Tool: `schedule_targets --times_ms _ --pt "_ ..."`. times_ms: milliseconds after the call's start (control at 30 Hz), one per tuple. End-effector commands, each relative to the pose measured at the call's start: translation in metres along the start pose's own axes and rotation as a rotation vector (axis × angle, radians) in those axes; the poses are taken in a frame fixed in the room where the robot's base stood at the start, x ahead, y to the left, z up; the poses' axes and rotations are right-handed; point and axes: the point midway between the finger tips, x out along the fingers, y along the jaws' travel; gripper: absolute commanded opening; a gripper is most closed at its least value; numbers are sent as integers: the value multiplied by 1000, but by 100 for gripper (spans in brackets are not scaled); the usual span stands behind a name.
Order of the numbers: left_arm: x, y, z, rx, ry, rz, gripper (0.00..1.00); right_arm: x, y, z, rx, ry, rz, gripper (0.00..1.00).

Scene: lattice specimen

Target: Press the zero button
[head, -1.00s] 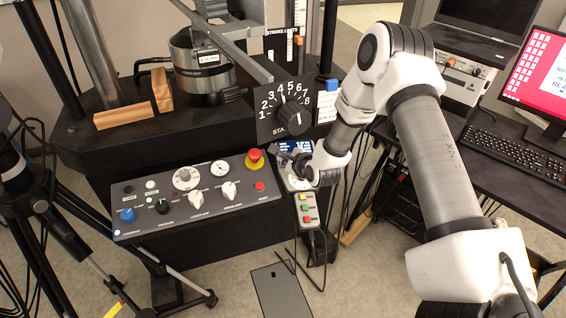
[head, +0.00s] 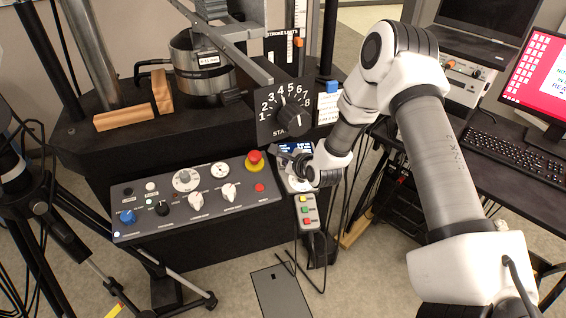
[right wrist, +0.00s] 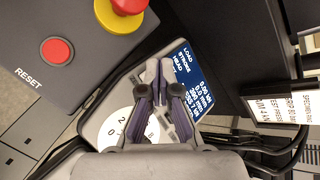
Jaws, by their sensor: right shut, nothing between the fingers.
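A readout unit with a blue screen (head: 296,147) stands just right of the grey control panel. In the right wrist view its screen (right wrist: 192,85) shows LOAD, STROKE and HEAD lines, with a white round dial (right wrist: 116,127) beside it. I cannot make out a button marked zero; the fingers cover part of the unit's face. My right gripper (head: 283,154) is over this unit, fingers pointing at its face between dial and screen. It is shut and empty, fingertips together in the wrist view (right wrist: 160,68). I cannot tell whether they touch the face. My left gripper is out of view.
The grey control panel (head: 150,222) carries a red mushroom button (head: 255,158) and a red RESET button (right wrist: 57,51) close left of my gripper. A pendant with coloured buttons (head: 306,211) hangs below. A black dial plate (head: 270,127) stands above. Cables hang nearby.

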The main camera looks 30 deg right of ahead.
Motion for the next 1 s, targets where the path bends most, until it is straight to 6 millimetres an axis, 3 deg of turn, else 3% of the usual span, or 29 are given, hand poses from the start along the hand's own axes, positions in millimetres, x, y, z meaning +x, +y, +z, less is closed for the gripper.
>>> schedule_targets --times_ms 467,1000 --pt "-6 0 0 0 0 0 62 -7 -6 6 0 -1 -1 0" --pt "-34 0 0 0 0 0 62 -39 -29 29 2 0 -1 0"
